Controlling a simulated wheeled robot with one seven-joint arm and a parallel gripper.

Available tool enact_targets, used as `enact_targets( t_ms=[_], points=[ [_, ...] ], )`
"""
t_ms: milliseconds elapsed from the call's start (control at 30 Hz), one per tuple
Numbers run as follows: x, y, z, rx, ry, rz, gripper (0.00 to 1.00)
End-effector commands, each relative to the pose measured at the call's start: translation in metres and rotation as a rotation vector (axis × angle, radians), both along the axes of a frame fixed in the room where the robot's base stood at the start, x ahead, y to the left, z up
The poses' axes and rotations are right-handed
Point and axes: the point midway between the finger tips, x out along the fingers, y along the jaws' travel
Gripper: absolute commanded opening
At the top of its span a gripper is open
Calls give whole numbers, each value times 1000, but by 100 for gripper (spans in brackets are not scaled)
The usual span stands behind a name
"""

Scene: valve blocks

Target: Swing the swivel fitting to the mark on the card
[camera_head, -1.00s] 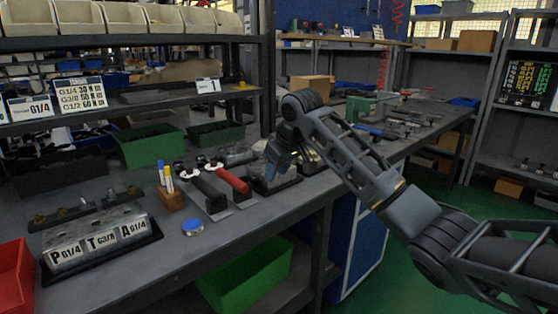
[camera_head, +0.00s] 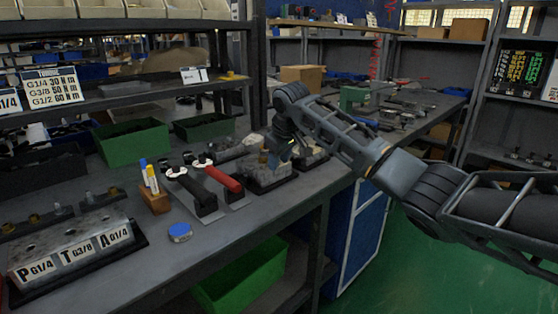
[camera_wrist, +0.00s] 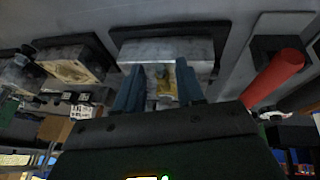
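A grey valve block (camera_head: 262,178) sits on a dark base on the bench, below my gripper. In the wrist view the block (camera_wrist: 190,47) shows close up, with a small brass-coloured fitting (camera_wrist: 163,84) at it. My gripper (camera_wrist: 160,92) has two blue fingers spread, one each side of the fitting; I cannot tell whether either touches it. In the head view my gripper (camera_head: 272,157) points down at the block and partly hides it; the fitting is not clear there. A small white card (camera_head: 194,75) stands on the shelf edge; its mark is too small to read.
Another block (camera_head: 308,157) stands just right. A P/T/A-labelled block (camera_head: 70,250), a blue disc (camera_head: 180,231) and a marker holder (camera_head: 154,201) are further left. Green bins (camera_head: 132,143) stand behind.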

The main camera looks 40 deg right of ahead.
Motion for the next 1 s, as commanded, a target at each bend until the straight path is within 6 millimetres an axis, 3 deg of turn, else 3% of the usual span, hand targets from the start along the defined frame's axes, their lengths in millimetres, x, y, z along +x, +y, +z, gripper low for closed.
enact_targets(
  t_ms=[267,667,1000],
  points=[
    [1,0,-1,0,0,0,38],
    [1,0,-1,0,0,0,0],
    [1,0,-2,0,0,0,0]
  ],
)
